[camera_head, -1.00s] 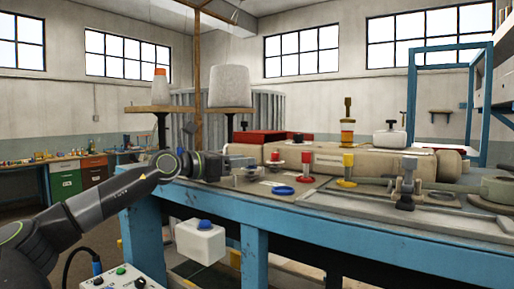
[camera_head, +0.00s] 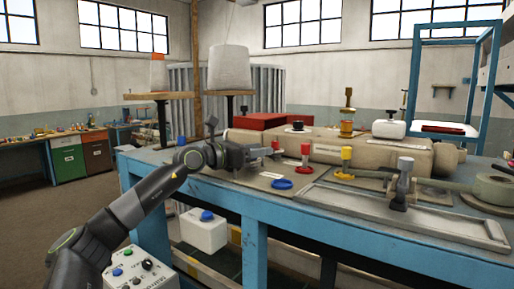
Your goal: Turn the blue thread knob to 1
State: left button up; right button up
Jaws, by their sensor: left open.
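A flat blue round knob (camera_head: 282,184) lies on a plate on the blue workbench, in front of the long beige machine. A red knob post (camera_head: 305,168) and a yellow one (camera_head: 346,166) stand to its right. I cannot read any number marks by the blue knob. My left gripper (camera_head: 266,152) is open, up and to the left of the blue knob and apart from it. Its fingers point right, close to a small red-topped part (camera_head: 276,146). My right gripper is not in view.
The blue workbench (camera_head: 280,213) runs along the front. A white box with a blue button (camera_head: 207,216) hangs below its edge. The beige machine (camera_head: 385,152) fills the back of the bench. A grey clamp (camera_head: 402,185) stands on the right.

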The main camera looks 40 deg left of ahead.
pick_arm(q)
grip_shut()
jog(key=shift+f+m+h+b, duration=0.15)
jog(key=shift+m+h+b, duration=0.15)
jog(key=shift+h+b, duration=0.15)
jog(key=shift+d+m+g+h+b, duration=0.1)
jog(key=shift+m+g+h+b, duration=0.65)
jog(key=shift+h, duration=0.4)
jog(key=shift+d+m+g+h, duration=0.1)
jog(key=shift+m+g+h, duration=0.35)
jog(key=shift+m+h, duration=0.35)
jog(key=shift+s+d+m+g+h, duration=0.15)
jog(key=shift+m+g+h, duration=0.45)
jog(key=shift+h, duration=0.3)
grip_release()
